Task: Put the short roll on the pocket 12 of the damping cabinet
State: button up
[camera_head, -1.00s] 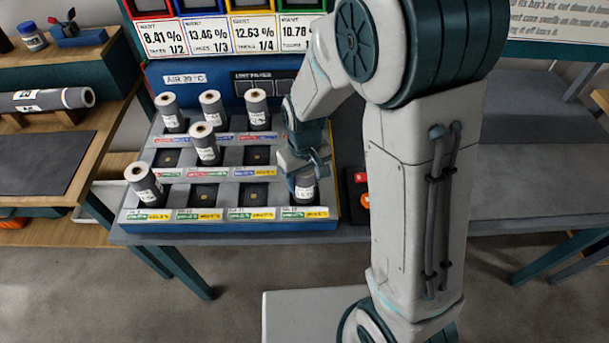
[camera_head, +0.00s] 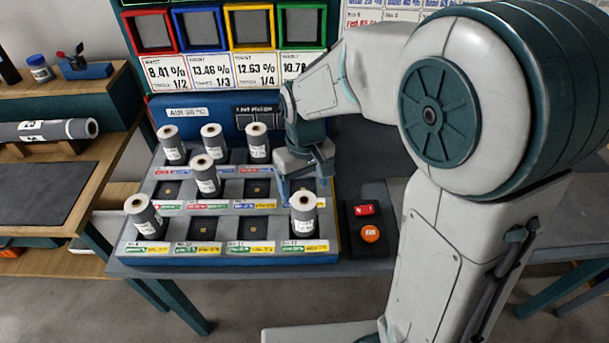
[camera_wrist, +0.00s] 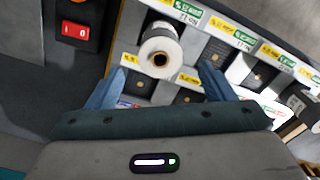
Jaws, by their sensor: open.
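A short grey roll with a white label (camera_head: 304,219) stands upright in the front right pocket of the damping cabinet (camera_head: 225,259). The pocket number is too small to read. My gripper (camera_head: 304,187) is open and empty, above and behind this roll. In the wrist view the roll (camera_wrist: 161,50) stands beyond my blue fingertips (camera_wrist: 160,82), apart from both. The pocket below my gripper is partly hidden by it.
Several other rolls stand in the cabinet, including one at front left (camera_head: 145,220) and one in the middle row (camera_head: 205,181). Several pockets are empty. A switch box (camera_head: 369,228) with red and orange buttons sits right of the cabinet. A long roll (camera_head: 45,130) lies on the left bench.

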notch_tip(320, 180, up, 2)
jog(key=shift+r, duration=0.2)
jog(key=shift+s+d+r, duration=0.15)
jog(key=shift+d+r, duration=0.1)
jog(key=s+d+r+m+t, duration=0.1)
jog(key=s+d+r+m, duration=0.1)
jog(key=s+d, duration=0.3)
jog(key=s+d+r+m+t, duration=0.2)
jog(key=s+d+m, duration=0.1)
jog(key=s+d, duration=0.3)
jog(key=shift+s+d, duration=0.2)
jog(key=shift+s, duration=0.55)
